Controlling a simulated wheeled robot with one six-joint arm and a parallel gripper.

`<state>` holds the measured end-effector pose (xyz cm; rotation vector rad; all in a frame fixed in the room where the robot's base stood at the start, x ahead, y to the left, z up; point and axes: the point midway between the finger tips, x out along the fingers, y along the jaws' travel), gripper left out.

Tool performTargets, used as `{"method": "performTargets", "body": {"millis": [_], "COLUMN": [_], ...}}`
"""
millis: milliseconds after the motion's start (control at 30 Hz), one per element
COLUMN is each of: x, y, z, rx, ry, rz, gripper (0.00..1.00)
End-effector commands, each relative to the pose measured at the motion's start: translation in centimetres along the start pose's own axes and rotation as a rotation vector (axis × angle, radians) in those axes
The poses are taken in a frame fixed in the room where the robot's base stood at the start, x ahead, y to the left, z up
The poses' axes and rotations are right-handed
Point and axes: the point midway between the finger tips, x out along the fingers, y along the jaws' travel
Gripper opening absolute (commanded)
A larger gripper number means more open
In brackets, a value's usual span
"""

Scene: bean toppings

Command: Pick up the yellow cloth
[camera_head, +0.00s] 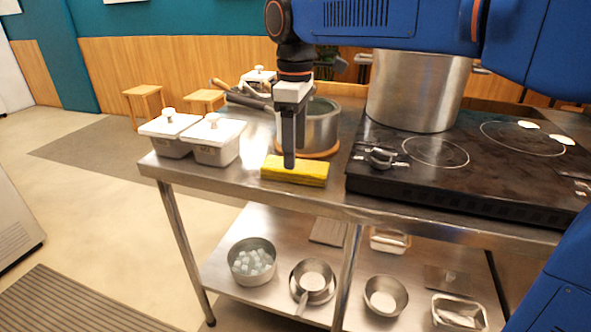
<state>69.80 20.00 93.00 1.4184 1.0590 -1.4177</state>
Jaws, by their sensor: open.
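The yellow cloth (306,172) lies as a flat folded block on the steel table near its front edge, left of the black cooktop. My gripper (289,160) points straight down over the cloth's left part. It is open, seen nearly edge-on, so one finger largely hides the other. The fingertips overlap the cloth's back edge in the picture; I cannot tell whether they touch it. The cloth rests on the table.
A steel pot (322,128) stands just behind the cloth. Two white-lidded containers (216,139) are to the left. The black cooktop (440,185) with a large stockpot (415,92) is to the right. Bowls and pans (252,262) sit on the lower shelf.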

Motion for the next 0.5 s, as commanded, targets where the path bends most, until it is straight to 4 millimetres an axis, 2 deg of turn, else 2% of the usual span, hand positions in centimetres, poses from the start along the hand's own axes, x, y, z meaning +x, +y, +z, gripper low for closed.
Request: {"method": "performTargets", "body": {"millis": [233,500], "x": [3.3,4.1], "y": [-0.1,-0.1], "z": [0.2,0.1], "rx": [0.000,0.000], "ry": [-0.001,0.000], "rz": [-0.001,0.000], "gripper": [0.64,0.64]}}
